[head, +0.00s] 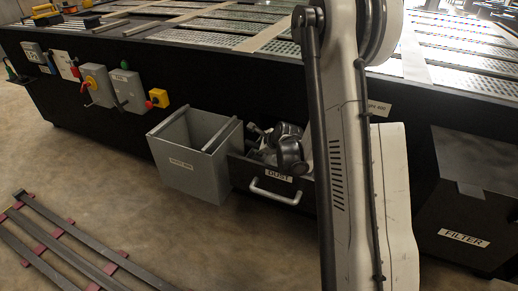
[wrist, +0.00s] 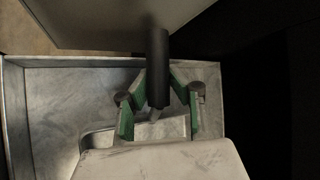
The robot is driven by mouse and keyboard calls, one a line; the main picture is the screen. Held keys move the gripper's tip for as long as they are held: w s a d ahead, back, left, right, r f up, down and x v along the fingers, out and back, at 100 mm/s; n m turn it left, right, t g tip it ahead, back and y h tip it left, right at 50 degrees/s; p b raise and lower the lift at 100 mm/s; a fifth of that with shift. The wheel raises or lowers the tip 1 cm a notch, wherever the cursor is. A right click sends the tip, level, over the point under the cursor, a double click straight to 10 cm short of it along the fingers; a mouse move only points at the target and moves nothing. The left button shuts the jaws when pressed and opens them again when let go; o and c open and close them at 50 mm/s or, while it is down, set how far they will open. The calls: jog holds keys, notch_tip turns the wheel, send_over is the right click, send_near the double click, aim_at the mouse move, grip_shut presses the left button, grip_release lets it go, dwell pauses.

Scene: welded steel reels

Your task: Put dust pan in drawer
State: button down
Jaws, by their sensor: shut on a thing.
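The dust pan (head: 193,170) is a grey, open-topped metal box with a small blurred label on its front. In the head view it is upright, just left of the open drawer. The drawer (head: 262,187) is black-fronted, labelled DUST, with a pale pull handle. My gripper (head: 258,131) is over the drawer, at the pan's right side. In the wrist view my gripper (wrist: 158,100) has its green-padded fingers shut on the pan's black round handle (wrist: 157,60). The pan's grey side (wrist: 100,18) shows above it. The drawer's grey inner wall (wrist: 55,75) lies below; much of its inside is hidden.
A black drawer or bin labelled FILTER (head: 468,215) is at right. Switch boxes (head: 98,85) are on the black bench's face. A rack of metal bars (head: 75,245) lies on the floor at lower left. The floor before the pan is clear.

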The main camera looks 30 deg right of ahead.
jog(key=c, duration=1.7)
grip_release()
jog(key=shift+o, duration=0.2)
jog(key=shift+s+r, duration=0.15)
jog(key=shift+r, duration=0.1)
jog(key=a+p+v, duration=0.1)
jog(key=p+v, duration=0.3)
jog(key=v, duration=0.7)
jog(key=s+a+r+n, duration=0.4)
jog(key=a+r+n, duration=0.2)
jog(key=r, duration=0.3)
jog(key=s+a+r+n, duration=0.3)
jog(key=s+a+n, duration=0.1)
jog(key=s+n, duration=0.2)
jog(key=s+a+r+n+g, duration=0.1)
jog(key=s+a+r+n, duration=0.3)
jog(key=s+n, duration=0.3)
jog(key=s+a+r+n+g, duration=0.1)
jog(key=s+a+r+n, duration=0.2)
jog(key=s+n, duration=0.3)
jog(key=s+a, duration=0.1)
jog(key=s, duration=0.2)
jog(key=shift+s+r+h, duration=0.25)
jog(key=shift+s+h, duration=0.05)
jog(key=shift+s, duration=0.05)
jog(key=shift+r, duration=0.1)
